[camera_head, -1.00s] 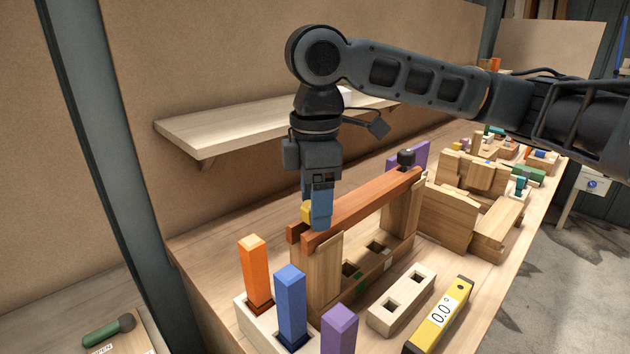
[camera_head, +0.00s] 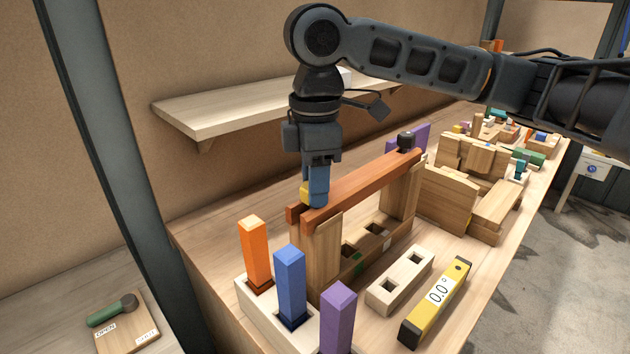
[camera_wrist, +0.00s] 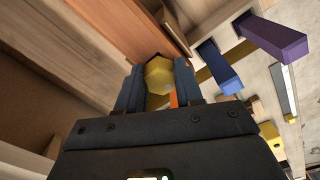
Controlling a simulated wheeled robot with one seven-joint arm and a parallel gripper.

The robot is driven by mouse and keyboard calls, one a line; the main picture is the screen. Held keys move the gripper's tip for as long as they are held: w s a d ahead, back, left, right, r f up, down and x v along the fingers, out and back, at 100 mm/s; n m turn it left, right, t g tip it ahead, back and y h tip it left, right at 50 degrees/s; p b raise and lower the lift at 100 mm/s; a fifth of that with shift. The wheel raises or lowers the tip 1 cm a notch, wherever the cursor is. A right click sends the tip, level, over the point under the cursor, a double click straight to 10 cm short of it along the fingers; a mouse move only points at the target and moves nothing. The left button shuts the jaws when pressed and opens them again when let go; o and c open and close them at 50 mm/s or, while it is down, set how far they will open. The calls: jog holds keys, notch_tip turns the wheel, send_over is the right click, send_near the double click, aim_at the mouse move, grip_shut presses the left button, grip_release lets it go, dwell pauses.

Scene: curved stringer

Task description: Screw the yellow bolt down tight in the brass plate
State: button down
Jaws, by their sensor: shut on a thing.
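The yellow bolt (camera_head: 305,192) is between my gripper's fingers at the near left end of the reddish-brown wooden beams. My gripper (camera_head: 314,198) points down and is shut on it. In the wrist view, the bolt's hexagonal yellow head (camera_wrist: 159,73) shows between the two dark fingertips of my gripper (camera_wrist: 157,88). The bolt's shank is hidden. I cannot make out the brass plate or whether the bolt head touches it.
The reddish-brown beam (camera_head: 365,187) rests on wooden uprights, with a black knob (camera_head: 406,139) at its far end. Orange (camera_head: 256,255), blue (camera_head: 290,280) and purple (camera_head: 338,318) posts stand in front. A yellow level (camera_head: 436,303) lies at right. A shelf (camera_head: 215,112) is behind.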

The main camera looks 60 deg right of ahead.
jog(key=shift+r+m+p, duration=0.15)
jog(key=shift+m+p, duration=0.5)
jog(key=shift+m, duration=0.15)
jog(key=m+p, duration=0.1)
jog(key=m, duration=0.1)
jog(key=shift+m, duration=0.3)
jog(key=m+p, duration=0.2)
jog(key=shift+m, duration=0.3)
jog(key=c, duration=1.9)
grip_release()
jog(key=shift+w+d+f+m, duration=0.15)
jog(key=shift+f+m, duration=0.15)
jog(key=shift+m, duration=0.3)
jog(key=shift+o, duration=0.2)
jog(key=shift+r+m+p, duration=0.1)
jog(key=shift+m+p, duration=0.2)
jog(key=shift+p, duration=0.1)
jog(key=shift+o, duration=0.3)
jog(key=m, duration=0.2)
jog(key=shift+f+m, duration=0.2)
jog(key=shift+m, duration=0.1)
jog(key=m, duration=0.4)
jog(key=shift+m, duration=0.4)
jog(key=shift+c, duration=0.2)
